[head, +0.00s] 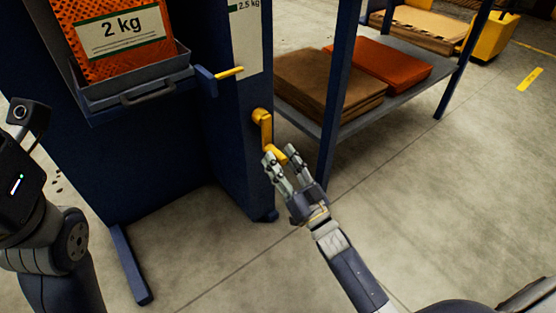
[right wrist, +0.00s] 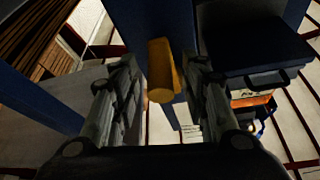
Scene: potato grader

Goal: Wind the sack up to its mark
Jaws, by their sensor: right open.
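An orange mesh sack (head: 98,65) labelled 2 kg sits in a grey tray (head: 150,90) on the blue machine. A yellow pointer (head: 229,73) stands out beside a pale scale plate (head: 246,45), below its 2.5 kg mark (head: 247,4). A yellow crank (head: 262,122) is on the blue post, its arm hanging down and its grip at the lower end. My right gripper (head: 279,157) is open at the grip. In the right wrist view the crank grip (right wrist: 160,80) lies between the two open fingers (right wrist: 160,92). My left arm shows at the left; its fingers are out of view.
A blue-framed shelf (head: 345,125) with brown sacks (head: 325,85) and orange sacks (head: 385,70) stands close behind and right of the crank. The machine's foot (head: 132,265) reaches forward on the floor.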

